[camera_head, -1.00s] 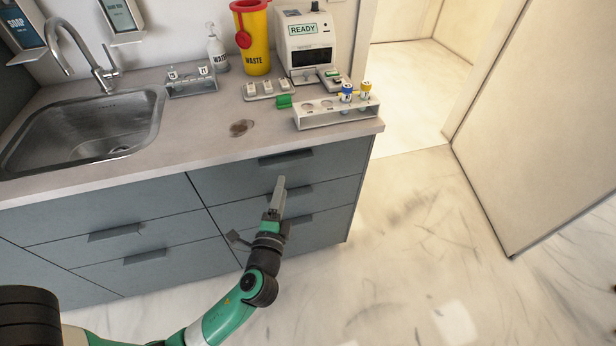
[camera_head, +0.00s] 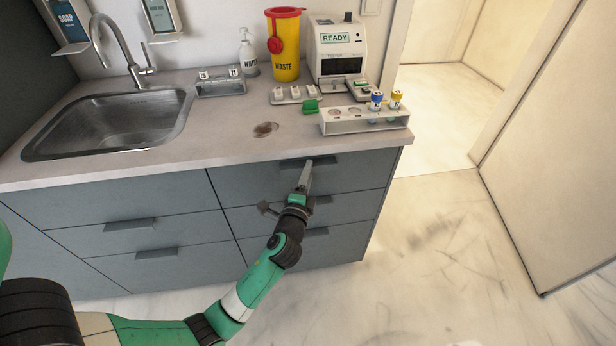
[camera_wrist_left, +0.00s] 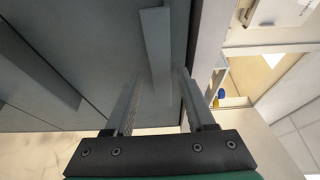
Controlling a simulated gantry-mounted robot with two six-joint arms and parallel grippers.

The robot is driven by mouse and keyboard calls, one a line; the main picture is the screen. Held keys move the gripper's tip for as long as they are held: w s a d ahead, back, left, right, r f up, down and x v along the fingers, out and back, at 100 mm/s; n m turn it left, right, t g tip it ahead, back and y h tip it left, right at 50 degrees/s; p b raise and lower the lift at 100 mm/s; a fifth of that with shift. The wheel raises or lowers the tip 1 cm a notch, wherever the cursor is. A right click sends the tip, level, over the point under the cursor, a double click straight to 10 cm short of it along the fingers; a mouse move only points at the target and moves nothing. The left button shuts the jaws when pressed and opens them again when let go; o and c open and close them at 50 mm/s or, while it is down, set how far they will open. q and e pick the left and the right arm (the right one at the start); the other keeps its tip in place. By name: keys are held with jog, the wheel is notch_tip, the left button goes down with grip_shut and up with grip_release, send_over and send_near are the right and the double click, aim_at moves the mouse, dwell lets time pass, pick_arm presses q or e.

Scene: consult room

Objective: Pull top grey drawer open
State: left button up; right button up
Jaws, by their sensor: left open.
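The top grey drawer (camera_head: 246,188) is the upper front of the right-hand drawer stack under the counter, and it is closed. Its grey handle (camera_head: 293,163) is a short bar just below the counter edge. In the left wrist view the handle (camera_wrist_left: 157,45) appears between the two open fingers of my left gripper (camera_wrist_left: 158,80). I cannot tell whether the fingers touch it. My right gripper is not in view.
A tube rack (camera_head: 350,127), an analyser (camera_head: 337,50) and a yellow waste bin (camera_head: 285,50) stand on the counter (camera_head: 200,150) above. A sink (camera_head: 110,120) is at left. Lower drawers with similar handles lie below. The floor (camera_head: 430,260) at right is clear.

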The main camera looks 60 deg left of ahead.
pick_arm(q)
jog(key=shift+w+a, duration=0.2)
jog(key=shift+a, duration=0.05)
jog(key=c, duration=0.8)
grip_shut()
jog(key=shift+s+f, duration=0.1)
jog(key=shift+f, duration=0.2)
